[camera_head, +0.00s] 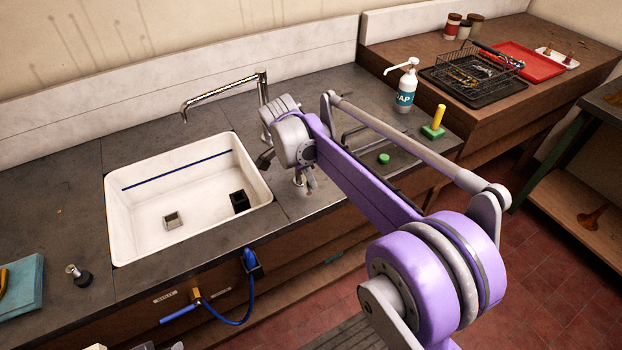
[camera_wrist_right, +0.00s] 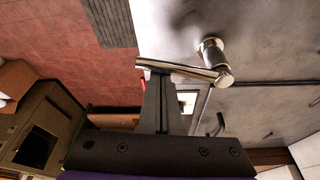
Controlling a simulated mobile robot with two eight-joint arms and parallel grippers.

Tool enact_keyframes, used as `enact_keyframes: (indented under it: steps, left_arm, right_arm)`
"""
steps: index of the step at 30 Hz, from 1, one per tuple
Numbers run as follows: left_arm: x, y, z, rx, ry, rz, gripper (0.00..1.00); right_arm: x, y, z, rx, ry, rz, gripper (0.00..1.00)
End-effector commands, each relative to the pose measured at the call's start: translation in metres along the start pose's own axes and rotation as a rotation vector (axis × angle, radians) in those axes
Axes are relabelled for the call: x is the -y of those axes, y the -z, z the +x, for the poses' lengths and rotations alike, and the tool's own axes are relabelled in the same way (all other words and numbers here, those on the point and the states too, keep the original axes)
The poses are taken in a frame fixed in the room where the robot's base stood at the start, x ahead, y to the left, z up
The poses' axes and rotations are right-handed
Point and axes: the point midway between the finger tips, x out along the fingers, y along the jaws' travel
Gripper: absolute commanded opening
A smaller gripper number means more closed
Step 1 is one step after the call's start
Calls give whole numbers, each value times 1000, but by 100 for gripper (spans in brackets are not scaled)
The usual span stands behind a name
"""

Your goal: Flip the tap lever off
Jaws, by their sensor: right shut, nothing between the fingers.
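The chrome spout (camera_head: 225,92) of a tap reaches over the white sink (camera_head: 118,215). In the right wrist view a chrome lever (camera_wrist_right: 185,68) sits on a short chrome post (camera_wrist_right: 210,48) on the grey counter. My right gripper (camera_wrist_right: 158,76) is shut and empty. Its fingertips are at the lever's bar; I cannot tell whether they touch it. In the head view my right arm reaches in from the right, and its wrist hides the finger area; a small chrome part (camera_head: 310,183) shows just below it. My left gripper is not in view.
A soap bottle (camera_head: 406,88), a green block with a yellow peg (camera_head: 435,122) and a round green piece (camera_head: 384,158) are right of the sink. A wire basket (camera_head: 490,68) and red tray (camera_head: 527,64) stand farther back. A blue hose (camera_head: 240,318) hangs at the counter front.

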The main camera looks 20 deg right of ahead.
Motion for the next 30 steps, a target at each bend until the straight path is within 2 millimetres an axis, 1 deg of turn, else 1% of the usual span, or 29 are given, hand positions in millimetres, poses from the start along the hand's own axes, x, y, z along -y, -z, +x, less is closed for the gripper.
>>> enact_keyframes:
  steps: [5,9,10,12,15,18,21,25,30]
  left_arm:
    - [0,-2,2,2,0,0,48]
    - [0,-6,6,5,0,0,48]
    - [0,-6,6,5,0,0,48]
    - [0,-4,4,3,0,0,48]
    - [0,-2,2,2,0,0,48]
    - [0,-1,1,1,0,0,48]
    - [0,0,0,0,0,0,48]
    - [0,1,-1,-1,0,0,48]
    - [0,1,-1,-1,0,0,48]
  right_arm:
    - [0,9,8,0,0,0,0]
    - [0,30,24,-1,-1,-2,0]
    - [0,33,24,0,0,-3,0]
    - [1,30,-1,1,2,-9,0]
    - [2,30,-25,0,3,-9,0]
    - [3,30,-45,0,3,-8,0]
    - [4,30,-61,0,3,-8,0]
    - [4,30,-74,0,3,-7,0]
    - [4,30,-78,0,2,-7,0]
